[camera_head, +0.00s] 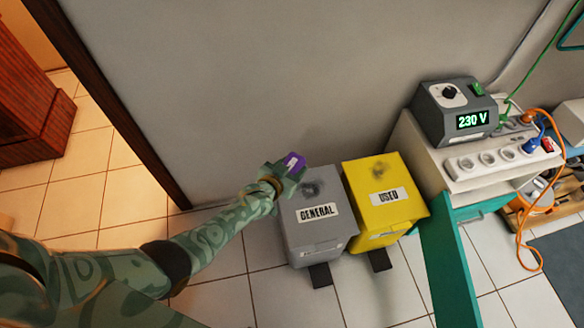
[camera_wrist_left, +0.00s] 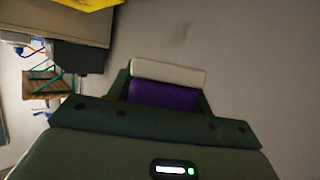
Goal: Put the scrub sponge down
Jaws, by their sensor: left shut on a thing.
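The scrub sponge is a small block with a purple layer and a white layer. It shows in the head view (camera_head: 294,161) at the tip of my left arm, and in the wrist view (camera_wrist_left: 165,95) between the jaws. My left gripper (camera_head: 284,172) is shut on it. In the head view it is by the upper left edge of the grey bin labelled GENERAL (camera_head: 318,228), near the wall; its exact height above the bin is hard to tell. The far side of the sponge is hidden. My right gripper is not in view.
A yellow bin labelled USED (camera_head: 385,220) stands right of the grey bin. Further right, a bench holds a grey 230 V unit (camera_head: 455,112) and a white socket strip (camera_head: 492,158). An orange cable (camera_head: 520,235) hangs there. Tiled floor lies clear in front of the bins.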

